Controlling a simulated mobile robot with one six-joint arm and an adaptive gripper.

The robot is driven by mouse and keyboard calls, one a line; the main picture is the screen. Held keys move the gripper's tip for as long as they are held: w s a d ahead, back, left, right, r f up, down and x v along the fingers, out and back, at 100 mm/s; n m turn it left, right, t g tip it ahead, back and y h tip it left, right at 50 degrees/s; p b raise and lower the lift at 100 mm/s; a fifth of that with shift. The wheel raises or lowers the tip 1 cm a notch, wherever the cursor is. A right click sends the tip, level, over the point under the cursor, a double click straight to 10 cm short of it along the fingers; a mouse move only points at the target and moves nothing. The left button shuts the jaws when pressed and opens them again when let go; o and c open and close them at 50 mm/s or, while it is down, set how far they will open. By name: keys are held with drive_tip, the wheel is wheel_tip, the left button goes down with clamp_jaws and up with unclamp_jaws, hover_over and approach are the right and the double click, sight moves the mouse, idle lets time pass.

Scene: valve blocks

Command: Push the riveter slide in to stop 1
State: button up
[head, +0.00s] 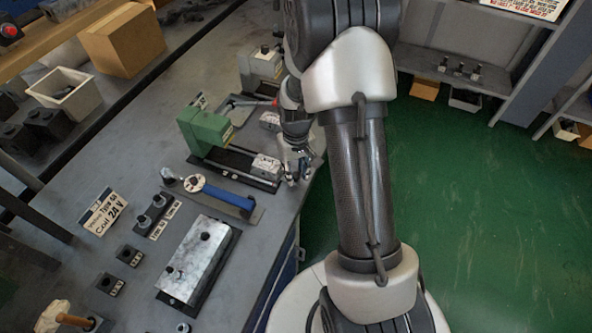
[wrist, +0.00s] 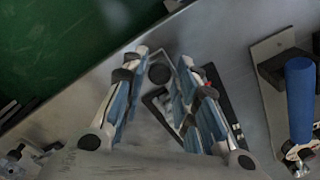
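The riveter appears to be the green block (head: 205,130) on a dark base, with rails running right toward the table's front edge. The pale, speckled slide block (head: 265,164) sits at the right end of the rails, apart from the green block. My gripper (head: 295,172) is low, just right of the slide block; I cannot tell whether it touches. In the wrist view my gripper (wrist: 163,57) has its fingers apart, with a dark round knob (wrist: 159,74) showing between the tips. Stop 1 cannot be made out.
A red-handled device (head: 268,105) stands behind the riveter. A pale metal block (head: 200,258) lies nearer the front. Green floor (head: 490,200) is clear right of the bench.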

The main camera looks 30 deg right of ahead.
sight(258, 160)
clamp_jaws()
idle(0.3)
drive_tip(key=w+a, duration=0.2)
drive_tip(key=w, duration=0.1)
drive_tip(key=w+a+p, duration=0.1)
drive_tip(key=w+a, duration=0.4)
drive_tip(key=w, duration=0.1)
drive_tip(key=shift+w+a, duration=0.3)
drive_tip(key=shift+w, duration=0.1)
drive_tip(key=shift+o, duration=2)
unclamp_jaws()
wheel_tip(258, 160, up, 12)
